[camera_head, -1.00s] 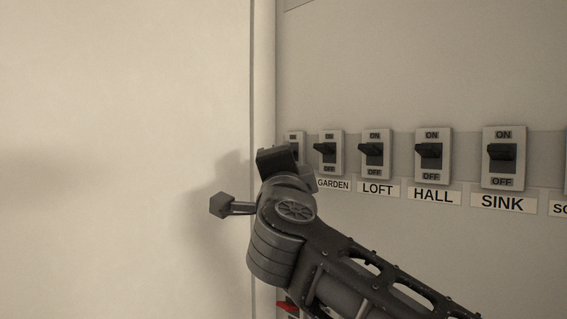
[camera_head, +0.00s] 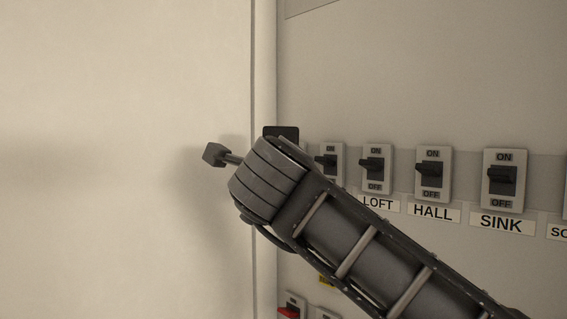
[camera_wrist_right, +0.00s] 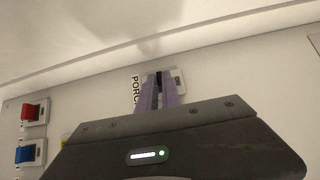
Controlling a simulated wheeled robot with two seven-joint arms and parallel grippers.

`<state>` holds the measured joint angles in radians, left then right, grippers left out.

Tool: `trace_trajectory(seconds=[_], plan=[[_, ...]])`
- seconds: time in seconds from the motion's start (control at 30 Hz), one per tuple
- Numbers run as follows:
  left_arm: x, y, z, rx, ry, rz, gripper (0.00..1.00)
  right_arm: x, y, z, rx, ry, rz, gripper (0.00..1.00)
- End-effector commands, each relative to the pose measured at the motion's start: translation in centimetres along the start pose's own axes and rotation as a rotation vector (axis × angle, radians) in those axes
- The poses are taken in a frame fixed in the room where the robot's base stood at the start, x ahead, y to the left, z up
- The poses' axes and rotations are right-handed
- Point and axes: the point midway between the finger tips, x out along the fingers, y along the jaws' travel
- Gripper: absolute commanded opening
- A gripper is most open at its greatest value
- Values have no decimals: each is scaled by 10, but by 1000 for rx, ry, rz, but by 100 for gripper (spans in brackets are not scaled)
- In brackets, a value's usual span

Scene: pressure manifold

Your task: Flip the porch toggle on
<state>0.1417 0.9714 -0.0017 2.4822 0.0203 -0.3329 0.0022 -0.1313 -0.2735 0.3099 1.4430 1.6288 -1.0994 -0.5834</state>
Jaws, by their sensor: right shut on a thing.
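The porch switch (camera_wrist_right: 178,80) shows in the right wrist view, beside its label reading PORC with the last part hidden. My right gripper (camera_wrist_right: 160,80) is shut at this switch, its two fingers close together on the toggle. The fingers cover the toggle, so I cannot tell whether it sits at ON or OFF. In the head view my right arm hides the fingers and nearly all of the porch switch at the left end of the row. My left gripper is in neither current view.
To the right in the head view are the loft switch (camera_head: 377,169), hall switch (camera_head: 433,174) and sink switch (camera_head: 502,180). Red (camera_wrist_right: 34,111) and blue (camera_wrist_right: 30,153) switches sit at left in the wrist view. The wall left of the panel is bare.

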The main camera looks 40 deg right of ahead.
Motion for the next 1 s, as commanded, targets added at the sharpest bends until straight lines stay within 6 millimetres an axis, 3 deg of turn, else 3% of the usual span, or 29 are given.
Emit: trace_trajectory(seconds=[0.43,1.0], plan=[[0,0,0,0,1,0,36,2,-13,0,218,-2,219,0],[0,0,0,0,1,0,36,2,-14,-2,258,2,262,0]])
